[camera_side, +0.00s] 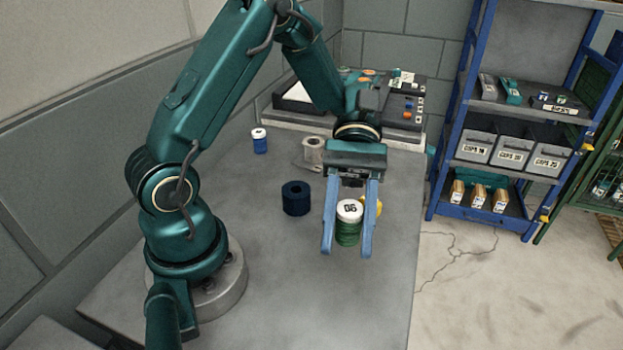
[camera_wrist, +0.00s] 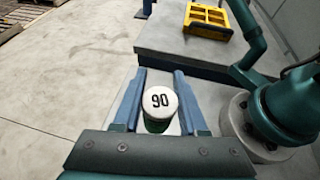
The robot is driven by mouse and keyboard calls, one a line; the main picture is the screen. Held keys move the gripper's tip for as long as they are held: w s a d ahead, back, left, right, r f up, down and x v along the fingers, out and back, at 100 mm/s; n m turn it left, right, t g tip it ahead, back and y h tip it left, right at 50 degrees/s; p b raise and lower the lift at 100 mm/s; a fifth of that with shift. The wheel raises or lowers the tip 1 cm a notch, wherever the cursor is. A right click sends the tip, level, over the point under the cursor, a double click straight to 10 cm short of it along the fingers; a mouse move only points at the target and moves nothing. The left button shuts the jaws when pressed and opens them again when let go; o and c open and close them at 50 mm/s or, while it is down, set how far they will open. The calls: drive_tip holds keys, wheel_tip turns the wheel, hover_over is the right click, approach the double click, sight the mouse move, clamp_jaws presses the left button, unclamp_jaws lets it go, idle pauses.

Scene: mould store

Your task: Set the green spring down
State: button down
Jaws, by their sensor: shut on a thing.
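The green spring (camera_side: 347,232) stands upright between the jaws of my gripper (camera_side: 347,246), with a white cap on top that reads 06 or 90. My gripper points down and is shut on it, one blue finger on each side. In the wrist view the white cap of the green spring (camera_wrist: 160,102) shows between the two fingers, with a little green below it. I cannot tell whether its foot touches the grey bench (camera_side: 270,270) or hangs above it.
A dark blue hollow cylinder (camera_side: 295,198) stands left of my gripper. Behind are a grey metal spool (camera_side: 313,151) and a blue white-capped spring (camera_side: 259,141). A yellow thing (camera_side: 373,205) is partly hidden behind my right finger. The bench's right edge is close. A blue shelf rack (camera_side: 440,190) stands beyond.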

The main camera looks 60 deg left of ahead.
drive_tip(key=x, duration=0.4)
drive_tip(key=w+f+x, duration=0.1)
drive_tip(key=x, duration=0.7)
drive_tip(key=shift+w+d+f, duration=0.1)
drive_tip(key=shift+d+f, duration=0.1)
drive_tip(key=shift+f, duration=2.25)
drive_tip(key=shift+c, duration=2.2)
unclamp_jaws()
drive_tip(key=shift+f, duration=0.1)
